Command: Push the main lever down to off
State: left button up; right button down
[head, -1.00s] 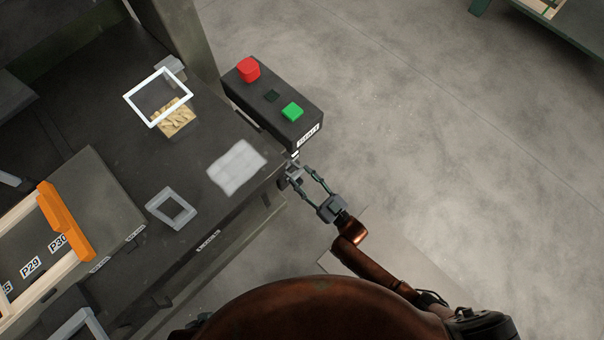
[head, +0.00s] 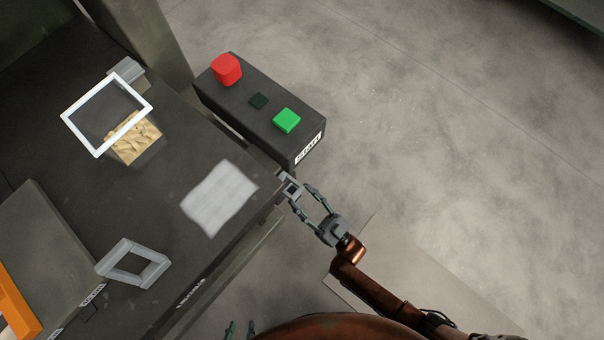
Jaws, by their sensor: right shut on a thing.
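My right gripper (head: 290,187) is at the bench's right corner, just below the near end of the black control box (head: 262,112). Its fingers are closed around a small grey piece there, apparently the main lever's handle. The fingers hide most of it, so the lever's angle cannot be read. My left gripper (head: 240,329) shows only as two greenish fingertips at the bottom edge, apart with nothing between them.
The control box carries a red button (head: 227,70) and a green button (head: 286,120). On the dark bench (head: 170,165) lie a white frame (head: 78,134), a tan-filled box (head: 136,143), a whitish sheet (head: 219,198) and a grey frame (head: 112,264). Floor right is clear.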

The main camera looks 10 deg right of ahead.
jog(key=shift+f, duration=0.2)
dwell(0.5)
jog(key=c, duration=1.2)
grip_release()
jog(key=shift+o, duration=0.2)
jog(key=v, duration=1.2)
jog(key=shift+w+f, duration=0.1)
jog(key=shift+f, duration=0.05)
jog(key=shift+c, duration=0.3)
